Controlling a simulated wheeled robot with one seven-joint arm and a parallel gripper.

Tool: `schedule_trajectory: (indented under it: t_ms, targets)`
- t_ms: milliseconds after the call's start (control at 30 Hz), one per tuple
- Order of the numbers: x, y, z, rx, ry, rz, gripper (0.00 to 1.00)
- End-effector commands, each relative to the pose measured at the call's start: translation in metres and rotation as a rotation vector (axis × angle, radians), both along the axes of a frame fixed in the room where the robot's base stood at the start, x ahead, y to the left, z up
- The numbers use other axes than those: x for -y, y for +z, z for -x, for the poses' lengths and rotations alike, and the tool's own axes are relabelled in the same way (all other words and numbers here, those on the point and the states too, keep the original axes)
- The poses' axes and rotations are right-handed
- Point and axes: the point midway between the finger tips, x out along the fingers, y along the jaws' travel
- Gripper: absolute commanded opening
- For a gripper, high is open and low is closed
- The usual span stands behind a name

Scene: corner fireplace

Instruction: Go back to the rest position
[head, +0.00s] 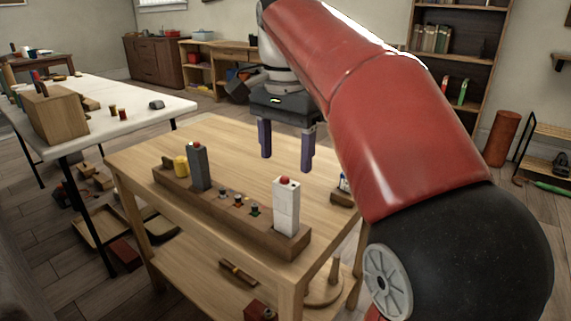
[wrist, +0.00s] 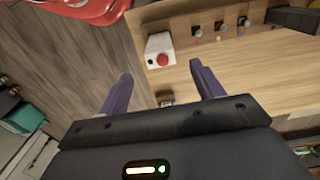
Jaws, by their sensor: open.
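My gripper (head: 286,148) is open and empty, with its two purple fingers pointing down above the back right part of the wooden table (head: 138,159). In the wrist view, my gripper (wrist: 162,85) has its fingers spread, with only table, floor and small things seen beyond them. My red and black arm covers the right side of the head view.
A white table (head: 150,116) stands at left. A bookshelf (head: 470,40) is behind.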

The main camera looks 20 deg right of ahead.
Motion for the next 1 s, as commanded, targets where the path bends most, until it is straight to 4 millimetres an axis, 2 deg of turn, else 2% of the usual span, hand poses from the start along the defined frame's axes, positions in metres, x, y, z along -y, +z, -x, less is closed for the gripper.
schedule_trajectory:
  t_ms: [100,200,367,567,800,900,1000]
  targets:
    - [0.000,0.015,0.000,0.001,0.000,0.001,0.66]
    - [0.000,0.017,0.004,0.011,0.022,0.000,0.66]
    - [0.000,-0.003,0.027,0.082,0.158,0.010,0.66]
    - [0.001,-0.059,0.074,0.231,0.445,0.057,0.66]
    - [0.002,-0.143,0.127,0.383,0.758,0.158,0.66]
    - [0.002,-0.169,0.141,0.423,0.846,0.195,0.66]
    - [0.002,-0.185,0.149,0.444,0.899,0.220,0.66]
